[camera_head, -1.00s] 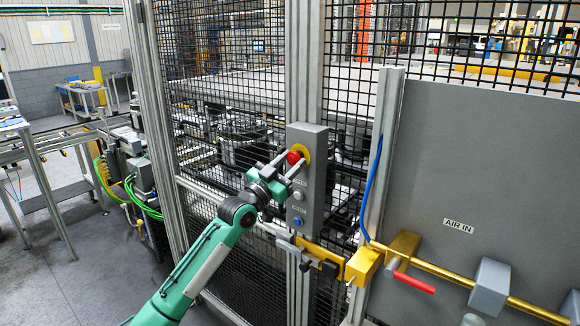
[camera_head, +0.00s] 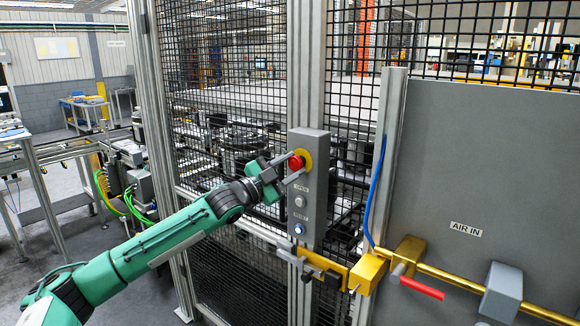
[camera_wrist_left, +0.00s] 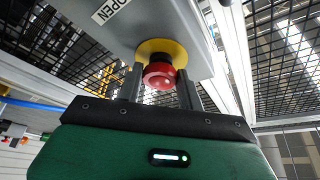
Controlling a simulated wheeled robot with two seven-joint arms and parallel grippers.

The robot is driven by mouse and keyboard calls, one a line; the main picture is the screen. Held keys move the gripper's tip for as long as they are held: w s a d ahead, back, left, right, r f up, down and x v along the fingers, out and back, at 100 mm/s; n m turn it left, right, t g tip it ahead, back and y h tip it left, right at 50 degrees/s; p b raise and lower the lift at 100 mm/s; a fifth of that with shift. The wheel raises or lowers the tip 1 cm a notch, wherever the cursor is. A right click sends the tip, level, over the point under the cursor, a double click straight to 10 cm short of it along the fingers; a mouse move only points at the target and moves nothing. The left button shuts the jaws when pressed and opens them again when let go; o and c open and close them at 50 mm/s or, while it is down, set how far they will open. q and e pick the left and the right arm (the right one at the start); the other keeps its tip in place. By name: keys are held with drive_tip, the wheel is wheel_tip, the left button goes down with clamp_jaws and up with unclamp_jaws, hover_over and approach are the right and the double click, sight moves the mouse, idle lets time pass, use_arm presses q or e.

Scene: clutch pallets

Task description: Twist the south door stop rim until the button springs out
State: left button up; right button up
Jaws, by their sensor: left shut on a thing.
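The red door stop button (camera_head: 296,162) sits on a yellow round plate (camera_head: 307,158) at the top of a grey control box (camera_head: 314,188) on the fence post. My left gripper (camera_head: 282,168) reaches it from the left, one finger above and one below the red head. In the left wrist view the red button (camera_wrist_left: 159,76) is between the two dark fingers (camera_wrist_left: 160,88), with the yellow plate (camera_wrist_left: 157,48) behind it. The fingers are shut on its rim. The fingers partly hide the button's sides. My right gripper is not in view.
Below on the box are a pale button (camera_head: 299,201) and a blue-ringed button (camera_head: 298,229). Black mesh fencing (camera_head: 225,150) stands behind my gripper. Open floor lies at lower left.

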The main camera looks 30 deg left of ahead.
use_arm(q)
drive_tip(key=shift+r+m, duration=0.1)
drive_tip(key=shift+m, duration=0.2)
drive_tip(key=o, duration=1)
drive_tip(key=shift+w, duration=0.1)
drive_tip(key=shift+s+a+f+b, duration=0.25)
drive_tip(key=shift+s+f+b, duration=0.2)
drive_tip(key=shift+s, duration=0.1)
drive_tip(key=b+v, duration=0.1)
drive_tip(key=v, duration=0.1)
drive_tip(key=shift+s+a+f+b, duration=0.1)
drive_tip(key=shift+s+b, duration=0.2)
drive_tip(key=b+v, duration=0.4)
drive_tip(key=v, duration=0.5)
drive_tip(key=shift+s+b, duration=0.35)
